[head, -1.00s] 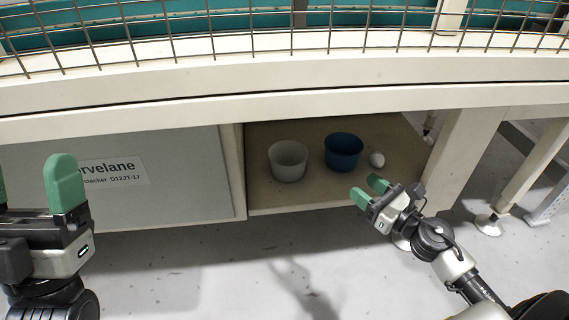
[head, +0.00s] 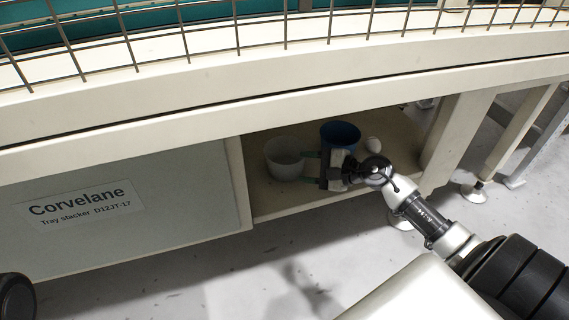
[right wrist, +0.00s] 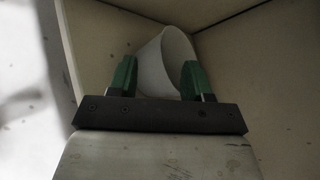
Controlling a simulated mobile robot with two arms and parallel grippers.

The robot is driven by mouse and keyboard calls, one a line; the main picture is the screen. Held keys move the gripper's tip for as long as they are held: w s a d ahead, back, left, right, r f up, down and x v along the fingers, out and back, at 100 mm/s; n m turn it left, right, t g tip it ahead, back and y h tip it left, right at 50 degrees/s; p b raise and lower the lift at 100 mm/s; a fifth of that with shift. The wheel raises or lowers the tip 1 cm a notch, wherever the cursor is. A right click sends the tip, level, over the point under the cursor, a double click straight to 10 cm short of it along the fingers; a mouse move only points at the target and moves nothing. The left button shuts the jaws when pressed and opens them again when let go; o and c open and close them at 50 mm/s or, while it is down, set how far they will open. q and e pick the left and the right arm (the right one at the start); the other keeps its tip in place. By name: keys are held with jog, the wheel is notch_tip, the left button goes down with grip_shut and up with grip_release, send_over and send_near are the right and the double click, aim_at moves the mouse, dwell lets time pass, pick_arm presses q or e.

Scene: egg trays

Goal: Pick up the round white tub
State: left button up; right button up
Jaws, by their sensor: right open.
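The round white tub (head: 283,157) stands upright on the floor of the open shelf bay. My right gripper (head: 306,167) is open inside the bay, its green fingertips at the right side of the tub. In the right wrist view the tub (right wrist: 163,66) shows between and beyond the two open fingers (right wrist: 159,66). The right finger covers part of its edge. I cannot tell if either finger touches it. My left gripper is out of the head view.
The bay (head: 270,209) has a side panel at left, a post (head: 452,140) at right and a beam above.

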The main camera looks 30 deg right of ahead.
jog(key=b+x, duration=0.2)
jog(key=x, duration=0.3)
jog(key=shift+a, duration=0.2)
jog(key=shift+c, duration=0.3)
grip_shut()
